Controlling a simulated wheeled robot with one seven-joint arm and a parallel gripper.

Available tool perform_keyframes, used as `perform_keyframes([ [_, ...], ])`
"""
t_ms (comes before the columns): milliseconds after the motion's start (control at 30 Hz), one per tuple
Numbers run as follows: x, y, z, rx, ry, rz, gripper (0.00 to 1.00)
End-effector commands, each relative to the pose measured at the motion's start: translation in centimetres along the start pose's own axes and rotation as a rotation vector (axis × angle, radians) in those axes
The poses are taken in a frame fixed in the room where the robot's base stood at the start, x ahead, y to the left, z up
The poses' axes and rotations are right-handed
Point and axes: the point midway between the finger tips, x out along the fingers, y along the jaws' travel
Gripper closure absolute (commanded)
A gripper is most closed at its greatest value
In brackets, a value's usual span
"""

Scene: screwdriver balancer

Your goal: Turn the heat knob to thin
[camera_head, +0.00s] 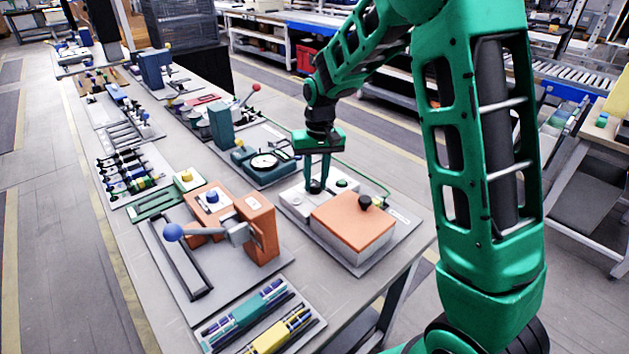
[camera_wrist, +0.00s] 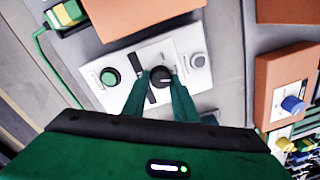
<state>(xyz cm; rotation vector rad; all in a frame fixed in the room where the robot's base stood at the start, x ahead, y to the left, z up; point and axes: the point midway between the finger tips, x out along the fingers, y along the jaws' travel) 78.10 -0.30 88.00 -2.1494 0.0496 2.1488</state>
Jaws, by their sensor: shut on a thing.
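The heat knob (camera_wrist: 161,74) is a round black dial with a light pointer mark. It sits on a white control panel (camera_wrist: 190,42), between a green button (camera_wrist: 110,76) and a grey-white button (camera_wrist: 198,61). My gripper (camera_wrist: 161,82) is shut on the knob, with one green finger on each side. In the head view, my gripper (camera_head: 316,182) reaches straight down to the white panel (camera_head: 293,198), and the knob shows dark between the fingertips. The panel's markings are too small to read, so I cannot tell which setting the pointer is at.
An orange-topped box (camera_head: 352,222) with a black knob (camera_head: 365,201) stands right beside the panel. A green machine (camera_head: 264,163) is behind it. An orange press with a blue-ball lever (camera_head: 173,232) stands to the left. A green cable runs along the panel's far side.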

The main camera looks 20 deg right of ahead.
Motion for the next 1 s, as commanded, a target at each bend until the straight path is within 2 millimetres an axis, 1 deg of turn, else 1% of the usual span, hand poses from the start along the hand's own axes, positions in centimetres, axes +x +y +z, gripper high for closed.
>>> perform_keyframes([
  [200, -0.09, -0.01, -0.15, -0.142, -0.004, 0.000, 0.97],
  [433, -0.10, -0.04, -0.15, -0.246, -0.009, 0.000, 0.97],
  [633, -0.11, -0.03, -0.16, -0.285, -0.011, 0.000, 0.97],
  [1000, -0.12, -0.02, -0.17, -0.291, -0.011, 0.001, 0.97],
])
